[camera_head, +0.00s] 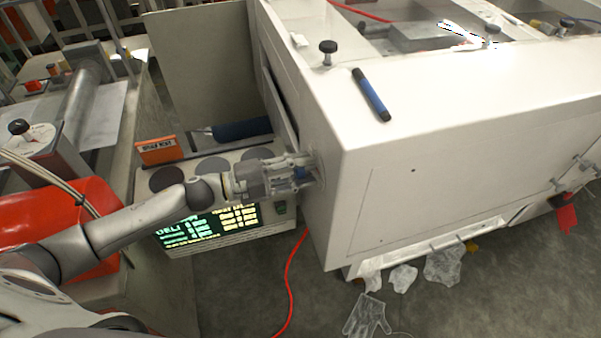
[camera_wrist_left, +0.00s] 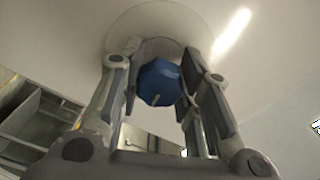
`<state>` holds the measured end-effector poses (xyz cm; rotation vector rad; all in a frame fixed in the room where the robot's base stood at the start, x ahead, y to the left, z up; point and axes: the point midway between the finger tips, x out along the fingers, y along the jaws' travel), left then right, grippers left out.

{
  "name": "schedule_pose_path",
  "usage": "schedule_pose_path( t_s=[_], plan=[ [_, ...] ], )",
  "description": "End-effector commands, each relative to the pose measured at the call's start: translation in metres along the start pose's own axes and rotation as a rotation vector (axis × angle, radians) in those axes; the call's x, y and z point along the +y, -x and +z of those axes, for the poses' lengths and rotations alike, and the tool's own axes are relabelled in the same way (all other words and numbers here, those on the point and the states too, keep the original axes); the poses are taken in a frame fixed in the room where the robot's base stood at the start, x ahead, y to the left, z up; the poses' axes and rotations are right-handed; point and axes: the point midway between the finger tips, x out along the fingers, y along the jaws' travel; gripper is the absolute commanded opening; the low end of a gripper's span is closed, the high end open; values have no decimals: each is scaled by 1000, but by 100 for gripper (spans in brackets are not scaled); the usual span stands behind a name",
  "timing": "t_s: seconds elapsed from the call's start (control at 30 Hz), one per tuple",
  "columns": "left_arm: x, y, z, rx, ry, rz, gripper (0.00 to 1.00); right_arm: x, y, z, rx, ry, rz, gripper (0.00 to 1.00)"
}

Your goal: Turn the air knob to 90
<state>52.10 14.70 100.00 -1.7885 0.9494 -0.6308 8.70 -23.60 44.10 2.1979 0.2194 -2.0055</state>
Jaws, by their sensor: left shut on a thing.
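The air knob (camera_wrist_left: 160,82) is blue and faceted, with a pale pointer mark near its lower edge in the left wrist view. It sits on a round pale plate on the machine's white side panel. My left gripper (camera_wrist_left: 162,92) has its two fingers on either side of the knob and is shut on it. In the head view my left gripper (camera_head: 303,172) reaches the left side of the white machine (camera_head: 440,130), and a bit of the blue knob shows between the fingers. The scale around the knob cannot be read. My right gripper is not in view.
A control box (camera_head: 283,228) with a lit green and yellow display stands below my left arm. A blue marker (camera_head: 371,95) lies on the machine's top. A red hose (camera_head: 289,275) runs over the floor. Clear film gloves (camera_head: 367,315) lie or hang by the machine's lower edge.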

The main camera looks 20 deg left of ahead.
Motion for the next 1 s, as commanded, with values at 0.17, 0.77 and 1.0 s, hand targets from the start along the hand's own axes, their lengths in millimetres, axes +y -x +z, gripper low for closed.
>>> schedule_pose_path(
  t_s=[0.17, 0.77, 1.0],
  plan=[
    [1, 0, 0, 2, -99, -1, 8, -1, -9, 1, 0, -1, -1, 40],
    [0, 0, -1, 2, -191, 0, 8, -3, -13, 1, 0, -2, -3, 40],
    [1, 0, -1, 2, -190, 1, 40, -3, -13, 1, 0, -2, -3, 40]
  ],
)
